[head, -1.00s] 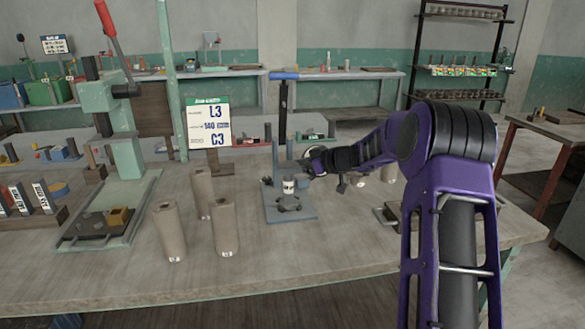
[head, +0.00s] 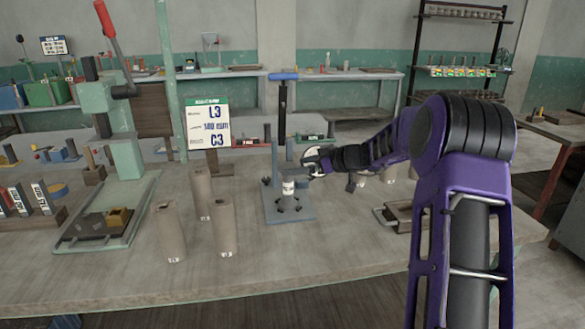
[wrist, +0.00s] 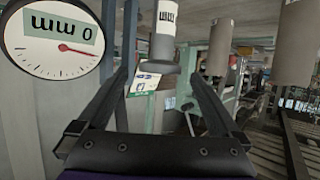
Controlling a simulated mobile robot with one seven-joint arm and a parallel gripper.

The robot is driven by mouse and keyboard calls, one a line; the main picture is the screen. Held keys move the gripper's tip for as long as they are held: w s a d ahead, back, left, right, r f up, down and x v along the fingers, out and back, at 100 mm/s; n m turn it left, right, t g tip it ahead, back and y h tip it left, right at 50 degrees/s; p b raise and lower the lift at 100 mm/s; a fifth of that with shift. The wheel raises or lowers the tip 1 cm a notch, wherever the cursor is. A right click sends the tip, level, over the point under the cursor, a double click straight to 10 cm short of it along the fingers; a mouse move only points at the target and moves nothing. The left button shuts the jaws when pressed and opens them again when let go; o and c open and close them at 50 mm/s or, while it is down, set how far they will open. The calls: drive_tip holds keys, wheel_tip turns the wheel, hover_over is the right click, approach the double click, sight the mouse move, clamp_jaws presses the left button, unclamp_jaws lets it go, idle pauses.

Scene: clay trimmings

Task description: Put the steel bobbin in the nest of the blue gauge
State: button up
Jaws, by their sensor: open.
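The blue gauge (head: 305,213) stands on the bench, with a blue-grey base plate and a dark post topped by a blue handle. The steel bobbin (head: 288,188), a grey cylinder with a white label, stands upright over the dark nest (head: 289,204) on that plate. I cannot tell whether it is fully seated. My gripper (head: 306,172) is beside its upper part, on the right. In the wrist view the scene is upside down, my gripper (wrist: 159,75) is open, and the bobbin (wrist: 165,48) shows between and beyond the fingertips, with no clear contact.
The gauge's dial (wrist: 55,40) is close to one finger in the wrist view. Several clay-coloured tubes (head: 223,228) stand left of the gauge, and more stand behind my arm. A sign (head: 208,124) is behind. A green press (head: 125,155) is at left.

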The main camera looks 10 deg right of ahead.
drive_tip(key=v, duration=0.9)
drive_tip(key=shift+s+r, duration=0.1)
